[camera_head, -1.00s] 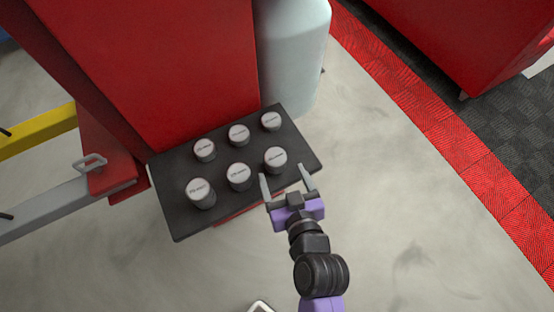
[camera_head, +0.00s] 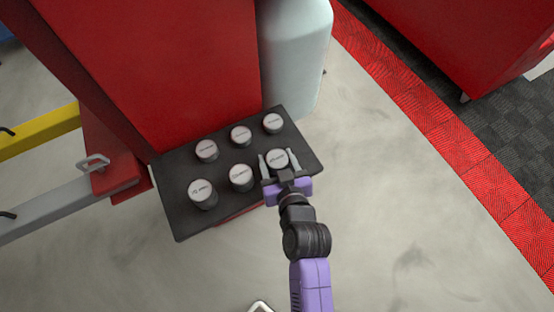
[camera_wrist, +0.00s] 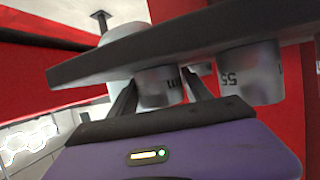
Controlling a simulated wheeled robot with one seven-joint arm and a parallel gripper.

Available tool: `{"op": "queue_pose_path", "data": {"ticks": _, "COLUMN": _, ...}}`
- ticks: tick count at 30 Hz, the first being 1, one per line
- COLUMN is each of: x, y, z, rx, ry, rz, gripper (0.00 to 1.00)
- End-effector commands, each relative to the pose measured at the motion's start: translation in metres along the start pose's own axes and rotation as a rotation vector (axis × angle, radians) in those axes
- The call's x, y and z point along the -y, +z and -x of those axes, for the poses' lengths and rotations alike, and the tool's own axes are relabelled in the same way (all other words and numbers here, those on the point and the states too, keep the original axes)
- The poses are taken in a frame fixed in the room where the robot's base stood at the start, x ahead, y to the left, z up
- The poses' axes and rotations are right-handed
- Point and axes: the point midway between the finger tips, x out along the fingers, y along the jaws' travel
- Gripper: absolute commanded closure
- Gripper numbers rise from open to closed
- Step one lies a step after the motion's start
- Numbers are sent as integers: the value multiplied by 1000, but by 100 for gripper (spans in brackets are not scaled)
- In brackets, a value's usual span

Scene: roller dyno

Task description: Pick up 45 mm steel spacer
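Several silver cylindrical spacers stand upright in two rows on a black tray (camera_head: 180,222). The front-right spacer (camera_head: 278,157) is between the fingers of my gripper (camera_head: 277,158). My gripper is open, with one finger on each side of this spacer; no firm contact shows. In the wrist view, which looks upside down, the same spacer (camera_wrist: 158,87) shows between the fingers with part of an "m" marking; its size number is hidden. The neighbouring front-middle spacer (camera_head: 241,176) shows a "55" in the wrist view (camera_wrist: 250,76). I cannot read which spacer is 45 mm.
Other spacers stand close by: front left (camera_head: 202,193), back left (camera_head: 206,150), back middle (camera_head: 240,136) and back right (camera_head: 272,123). A red column (camera_head: 190,70) and a pale rounded tank (camera_head: 295,60) rise behind the tray.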

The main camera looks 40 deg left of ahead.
Motion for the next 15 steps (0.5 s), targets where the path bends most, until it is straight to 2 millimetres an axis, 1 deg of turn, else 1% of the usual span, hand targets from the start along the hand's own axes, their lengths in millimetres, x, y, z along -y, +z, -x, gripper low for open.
{"op": "queue_pose_path", "data": {"ticks": 1, "x": 0, "y": 0, "z": 0, "rx": 0, "ry": 0, "rz": 0, "gripper": 54}}
{"op": "queue_pose_path", "data": {"ticks": 5, "x": 0, "y": 0, "z": 0, "rx": 0, "ry": 0, "rz": 0, "gripper": 80}}
{"op": "queue_pose_path", "data": {"ticks": 6, "x": 0, "y": 0, "z": 0, "rx": 0, "ry": 0, "rz": 0, "gripper": 88}}
{"op": "queue_pose_path", "data": {"ticks": 8, "x": 0, "y": 0, "z": 0, "rx": 0, "ry": 0, "rz": 0, "gripper": 100}}
{"op": "queue_pose_path", "data": {"ticks": 15, "x": 0, "y": -1, "z": 0, "rx": -2, "ry": 1, "rz": 0, "gripper": 100}}
